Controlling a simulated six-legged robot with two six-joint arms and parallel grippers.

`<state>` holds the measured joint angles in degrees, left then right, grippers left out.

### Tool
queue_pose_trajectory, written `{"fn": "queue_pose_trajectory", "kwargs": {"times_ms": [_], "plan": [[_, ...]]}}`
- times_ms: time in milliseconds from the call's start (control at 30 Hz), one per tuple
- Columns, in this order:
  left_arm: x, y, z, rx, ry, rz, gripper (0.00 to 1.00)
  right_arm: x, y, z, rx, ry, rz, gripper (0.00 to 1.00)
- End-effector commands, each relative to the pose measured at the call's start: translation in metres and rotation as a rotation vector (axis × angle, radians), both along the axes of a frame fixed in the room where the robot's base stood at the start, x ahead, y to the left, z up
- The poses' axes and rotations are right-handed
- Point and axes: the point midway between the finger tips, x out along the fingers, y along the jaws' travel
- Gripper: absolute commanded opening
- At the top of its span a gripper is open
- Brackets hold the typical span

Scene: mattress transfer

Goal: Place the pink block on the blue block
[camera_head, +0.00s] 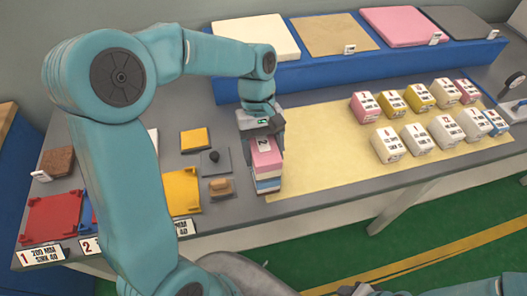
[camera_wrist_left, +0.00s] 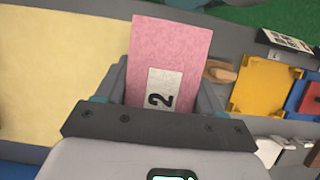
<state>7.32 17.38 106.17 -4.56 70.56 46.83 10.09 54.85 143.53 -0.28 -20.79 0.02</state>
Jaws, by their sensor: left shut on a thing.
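The pink block (camera_head: 265,149) has a white label reading 2 on its top. My left gripper (camera_head: 262,128) is shut on it from above. In the wrist view the pink block (camera_wrist_left: 172,52) sticks out between the two fingers. The blue block (camera_head: 268,185) shows as a low layer directly below the pink one, near the table's front edge, with a pale layer between them. I cannot tell whether the pink block rests on what is beneath it. My right gripper is not in view.
A pale yellow mat (camera_head: 330,165) lies right of the stack, with several labelled blocks (camera_head: 415,137) at its far right. A blue shelf (camera_head: 310,75) with mattress samples runs behind.

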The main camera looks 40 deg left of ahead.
Motion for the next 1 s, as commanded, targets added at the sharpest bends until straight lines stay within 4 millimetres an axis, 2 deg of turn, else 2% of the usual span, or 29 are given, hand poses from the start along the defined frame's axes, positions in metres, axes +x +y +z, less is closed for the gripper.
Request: {"fn": "queue_pose_trajectory", "kwargs": {"times_ms": [100,467,500,567,867,1000], "plan": [[0.001,0.001,-0.011,0.000,0.000,0.000,0.39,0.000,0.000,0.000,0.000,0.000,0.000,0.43],[0.001,0.001,-0.015,0.000,-0.001,0.000,0.39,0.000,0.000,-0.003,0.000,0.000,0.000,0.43],[0.001,0.001,-0.015,0.000,-0.001,0.000,0.74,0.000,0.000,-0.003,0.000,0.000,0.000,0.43],[0.001,0.001,-0.014,0.000,-0.001,0.000,0.93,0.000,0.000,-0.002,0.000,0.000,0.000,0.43],[0.001,0.001,-0.013,0.000,-0.001,0.000,0.93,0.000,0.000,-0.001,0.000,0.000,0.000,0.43],[0.005,0.004,0.000,0.001,-0.005,0.001,0.93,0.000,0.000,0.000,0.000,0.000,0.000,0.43]]}}
